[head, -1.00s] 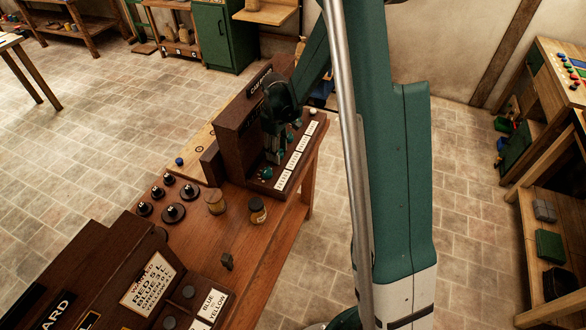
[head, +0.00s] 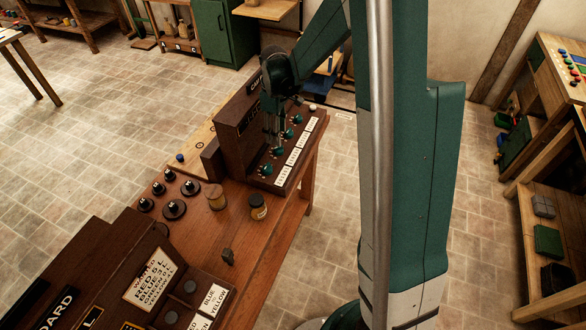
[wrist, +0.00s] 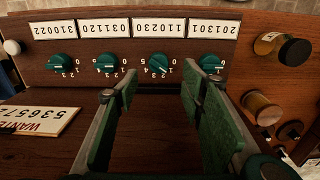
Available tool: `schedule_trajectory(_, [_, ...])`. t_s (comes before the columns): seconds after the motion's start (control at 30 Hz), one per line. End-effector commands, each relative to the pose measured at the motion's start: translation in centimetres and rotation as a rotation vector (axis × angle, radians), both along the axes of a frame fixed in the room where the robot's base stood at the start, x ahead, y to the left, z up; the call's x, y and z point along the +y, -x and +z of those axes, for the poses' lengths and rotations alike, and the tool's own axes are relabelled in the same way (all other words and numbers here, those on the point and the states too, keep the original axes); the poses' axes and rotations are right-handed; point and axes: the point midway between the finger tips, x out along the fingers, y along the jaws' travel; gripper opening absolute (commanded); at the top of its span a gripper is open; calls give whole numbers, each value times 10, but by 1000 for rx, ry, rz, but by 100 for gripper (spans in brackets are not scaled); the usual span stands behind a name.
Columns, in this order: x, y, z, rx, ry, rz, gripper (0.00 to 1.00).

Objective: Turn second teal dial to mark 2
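A dark wooden console (head: 234,117) carries a row of teal dials on its sloped front, each with a white number label. In the wrist view the labels appear upside down. From left to right there, I see a dial (wrist: 64,62), another (wrist: 112,64), a third (wrist: 158,65) and one at the right (wrist: 210,62), partly hidden by a finger. My gripper (wrist: 160,85) is open and empty. Its fingertips frame the third dial in the picture, apart from it. In the head view my gripper (head: 275,140) hangs above the dial row. The exact pointer readings are too small to tell.
Left of the console stand black knobbed weights (head: 174,209). A tan jar (head: 215,197) and dark-lidded jar (head: 258,207) stand in front of it. A small dark block (head: 228,257) lies nearer. A second panel with a "WANTED" card (head: 152,278) fills the near left.

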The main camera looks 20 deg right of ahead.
Motion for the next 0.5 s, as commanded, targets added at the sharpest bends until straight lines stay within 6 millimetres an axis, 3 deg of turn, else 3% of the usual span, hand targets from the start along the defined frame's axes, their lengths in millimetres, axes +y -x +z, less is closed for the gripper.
schedule_trajectory(0.5, [6, 21, 24, -50, 1, -62, 40])
